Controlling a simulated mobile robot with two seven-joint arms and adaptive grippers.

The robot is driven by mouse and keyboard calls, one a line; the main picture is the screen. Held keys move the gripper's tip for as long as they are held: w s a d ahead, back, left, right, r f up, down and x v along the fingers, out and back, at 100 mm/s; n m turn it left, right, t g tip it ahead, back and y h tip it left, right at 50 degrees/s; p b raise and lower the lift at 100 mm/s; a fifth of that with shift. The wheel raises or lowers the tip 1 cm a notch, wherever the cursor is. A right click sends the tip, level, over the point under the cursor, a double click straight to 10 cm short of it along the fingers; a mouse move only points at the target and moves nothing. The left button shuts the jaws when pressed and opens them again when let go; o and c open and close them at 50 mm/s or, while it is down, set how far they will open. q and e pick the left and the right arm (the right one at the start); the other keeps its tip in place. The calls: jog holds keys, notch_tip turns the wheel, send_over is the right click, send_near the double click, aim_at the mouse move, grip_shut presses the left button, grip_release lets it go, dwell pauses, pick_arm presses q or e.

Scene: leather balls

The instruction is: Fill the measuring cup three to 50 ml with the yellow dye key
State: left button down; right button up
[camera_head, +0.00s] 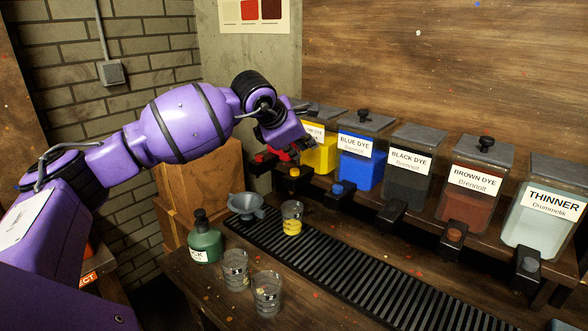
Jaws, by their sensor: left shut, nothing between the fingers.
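The yellow dye container (322,157) stands on the rack, partly behind my left gripper (290,146). Its yellow key (294,172) is on the black tap below it. My left gripper is shut and empty, just above and close to that tap; I cannot tell if it touches the key. A clear measuring cup (291,218) with some yellow at its bottom stands below the yellow tap. Two more clear cups (235,269) (267,294) stand on the table in front. I cannot read the cups' numbers or level marks. My right gripper is out of view.
Blue (362,160), black (405,172), brown (471,195) and thinner (543,228) containers continue the rack rightward. A grey funnel (246,206) and a dark green bottle (205,240) stand left of the cup. The ribbed black drip grate (350,268) is mostly clear.

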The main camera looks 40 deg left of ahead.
pick_arm(q)
notch_tip(320, 180, up, 3)
jog(key=shift+r+p, duration=0.1)
jog(key=shift+p, duration=0.35)
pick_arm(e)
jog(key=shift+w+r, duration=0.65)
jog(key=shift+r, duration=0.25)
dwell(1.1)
